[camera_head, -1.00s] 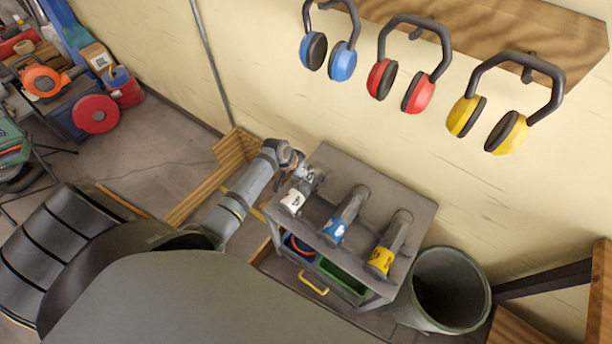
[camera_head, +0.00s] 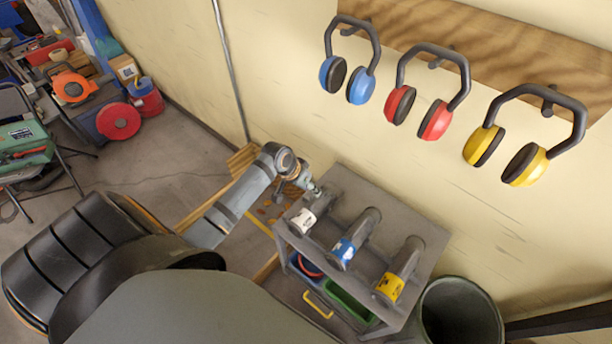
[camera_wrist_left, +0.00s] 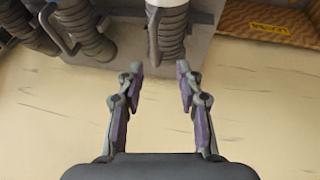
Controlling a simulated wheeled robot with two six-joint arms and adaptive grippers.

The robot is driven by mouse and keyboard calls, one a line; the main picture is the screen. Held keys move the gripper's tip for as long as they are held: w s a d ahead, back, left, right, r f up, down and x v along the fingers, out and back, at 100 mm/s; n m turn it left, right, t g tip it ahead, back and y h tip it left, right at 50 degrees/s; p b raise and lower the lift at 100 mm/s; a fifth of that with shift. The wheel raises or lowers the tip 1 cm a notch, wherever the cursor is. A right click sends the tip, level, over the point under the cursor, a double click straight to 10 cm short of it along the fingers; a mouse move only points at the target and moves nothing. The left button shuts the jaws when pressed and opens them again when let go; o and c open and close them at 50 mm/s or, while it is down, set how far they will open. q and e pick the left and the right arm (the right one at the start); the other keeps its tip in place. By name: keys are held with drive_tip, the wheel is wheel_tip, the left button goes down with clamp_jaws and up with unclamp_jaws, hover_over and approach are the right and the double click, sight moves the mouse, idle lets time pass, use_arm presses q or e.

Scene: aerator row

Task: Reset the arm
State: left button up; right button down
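Two more aerators, with a blue label (camera_head: 344,252) and a yellow label (camera_head: 390,287), lie on the cart to the right. My right gripper is not in view.
Blue (camera_head: 360,87), red (camera_head: 434,120) and yellow (camera_head: 525,165) earmuffs hang from a wooden board (camera_head: 480,45) on the wall. A grey bin (camera_head: 460,312) stands right of the cart. Blue and green bins (camera_head: 350,306) sit on the lower shelf. Floor at left is partly clear.

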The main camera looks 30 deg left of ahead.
use_arm(q)
drive_tip(key=v, duration=0.4)
drive_tip(key=shift+r, duration=0.2)
drive_tip(key=s+d+r+y, duration=0.1)
drive_tip(key=s+d+y, duration=0.1)
drive_tip(key=s, duration=0.6)
drive_tip(key=s+d+r+y, duration=0.2)
drive_tip(key=s, duration=0.6)
wheel_tip(320, 180, down, 26)
drive_tip(key=s+a+g, duration=0.2)
drive_tip(key=s+a, duration=0.1)
drive_tip(key=s+f+g, duration=0.1)
drive_tip(key=s+f, duration=1.5)
drive_tip(key=s, duration=0.2)
drive_tip(key=shift+s+a+f+n, duration=0.3)
drive_tip(key=shift+a+n, duration=0.1)
drive_tip(key=shift+a, duration=0.1)
